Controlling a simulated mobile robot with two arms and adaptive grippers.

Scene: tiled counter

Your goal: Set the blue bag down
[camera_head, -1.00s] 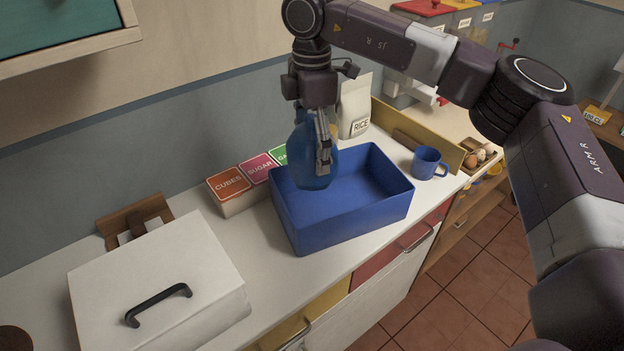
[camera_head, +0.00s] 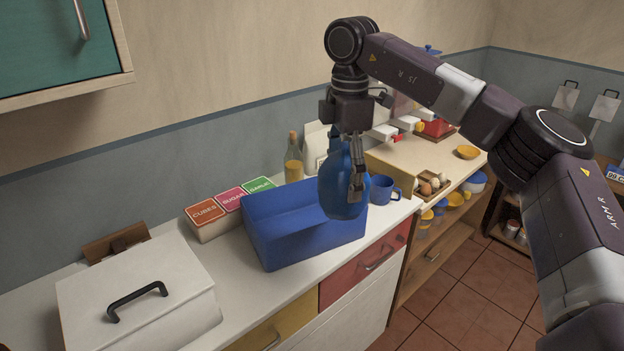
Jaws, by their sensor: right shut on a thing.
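The blue bag (camera_head: 340,192) hangs from my right gripper (camera_head: 358,178), which is shut on it. The bag is round and glossy, and it is in front of the right end of the blue bin (camera_head: 275,250). It hides part of the bin's right side. I cannot tell how high it is above the counter. The bin stands on the white counter and looks empty where I can see into it. My left gripper is not in view.
A blue mug (camera_head: 382,190) stands just right of the bin. Labelled boxes (camera_head: 206,213) and a bottle (camera_head: 293,160) stand behind it. A white lidded box (camera_head: 140,290) is at the left. An egg tray (camera_head: 430,186) lies to the right, past a wooden board.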

